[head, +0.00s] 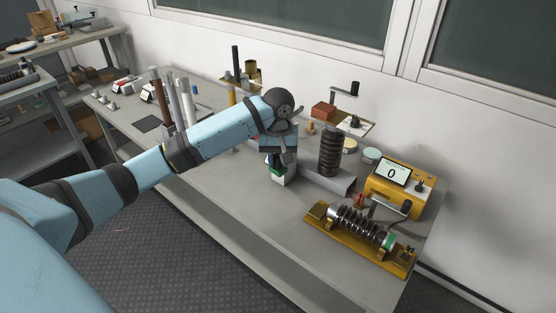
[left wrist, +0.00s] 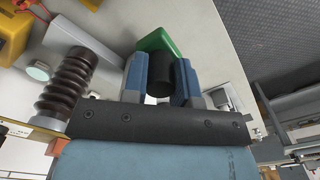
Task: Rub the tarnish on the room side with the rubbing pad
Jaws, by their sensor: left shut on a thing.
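My left gripper (head: 281,153) is over the middle of the table, pointing down. In the left wrist view its blue fingers (left wrist: 172,80) are shut on a black cylindrical handle (left wrist: 160,75). A green block (left wrist: 159,40), seemingly the rubbing pad, shows just beyond the handle. In the head view the green and white pad (head: 279,174) is under the fingers; I cannot tell whether it touches the table. A dark ribbed fuse (head: 357,225) lies in a yellow cradle (head: 325,219) at front right. A green patch (head: 388,242), perhaps the tarnish, shows on its right end cap. My right gripper is not in view.
A brown ribbed column (head: 330,152) stands near a grey block (head: 333,182), just right of my gripper. A yellow meter (head: 392,182) reading 0 is behind the cradle. Tall rods (head: 187,102) stand at left. The table front (head: 255,215) is clear.

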